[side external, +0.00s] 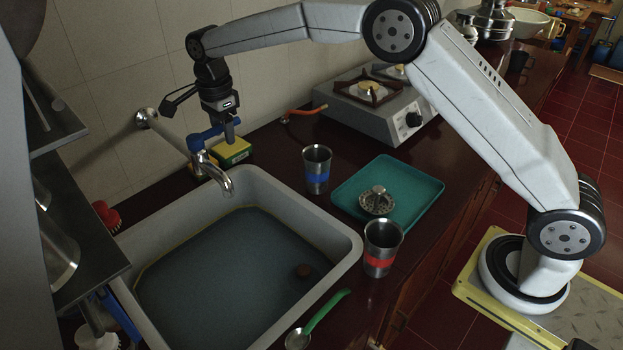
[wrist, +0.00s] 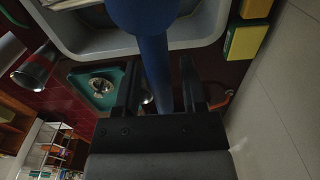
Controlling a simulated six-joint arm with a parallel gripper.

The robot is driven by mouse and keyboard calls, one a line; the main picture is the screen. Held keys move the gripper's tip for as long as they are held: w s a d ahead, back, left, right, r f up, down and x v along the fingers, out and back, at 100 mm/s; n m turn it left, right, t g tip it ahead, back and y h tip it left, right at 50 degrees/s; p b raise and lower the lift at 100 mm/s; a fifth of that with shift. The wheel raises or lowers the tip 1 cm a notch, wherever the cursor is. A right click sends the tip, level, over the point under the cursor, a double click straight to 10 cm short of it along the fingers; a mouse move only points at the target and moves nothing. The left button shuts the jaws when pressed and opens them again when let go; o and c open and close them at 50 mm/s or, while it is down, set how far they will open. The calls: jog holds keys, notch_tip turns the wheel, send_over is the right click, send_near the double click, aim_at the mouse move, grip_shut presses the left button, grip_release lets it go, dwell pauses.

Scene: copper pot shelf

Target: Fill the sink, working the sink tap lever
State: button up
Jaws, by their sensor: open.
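The grey sink (side external: 303,212) holds dark, still-looking water (side external: 215,275) with a small brown round object (side external: 303,271) in it. The metal tap (side external: 214,177) comes from the wall and its spout hangs over the sink; I cannot make out a stream from it. The blue tap lever (side external: 203,137) is on top of the tap. My gripper (side external: 229,135) is at the lever, pointing down. In the wrist view the blue lever (wrist: 153,60) passes between the open fingers of my gripper (wrist: 159,78), with a gap visible on the right. Contact on the left is unclear.
A yellow-green sponge (side external: 233,152) lies just behind the tap, close below my gripper. A blue-banded cup (side external: 317,170), teal tray (side external: 410,205) with a metal strainer (side external: 376,202), red-banded cup (side external: 382,248) and green-handled ladle (side external: 325,311) stand around the sink. A stove (side external: 385,108) is behind.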

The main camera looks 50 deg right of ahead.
jog(key=shift+s, duration=0.1)
jog(key=shift+s, duration=1.5)
dwell(0.4)
jog(key=shift+s, duration=0.5)
dwell(5.5)
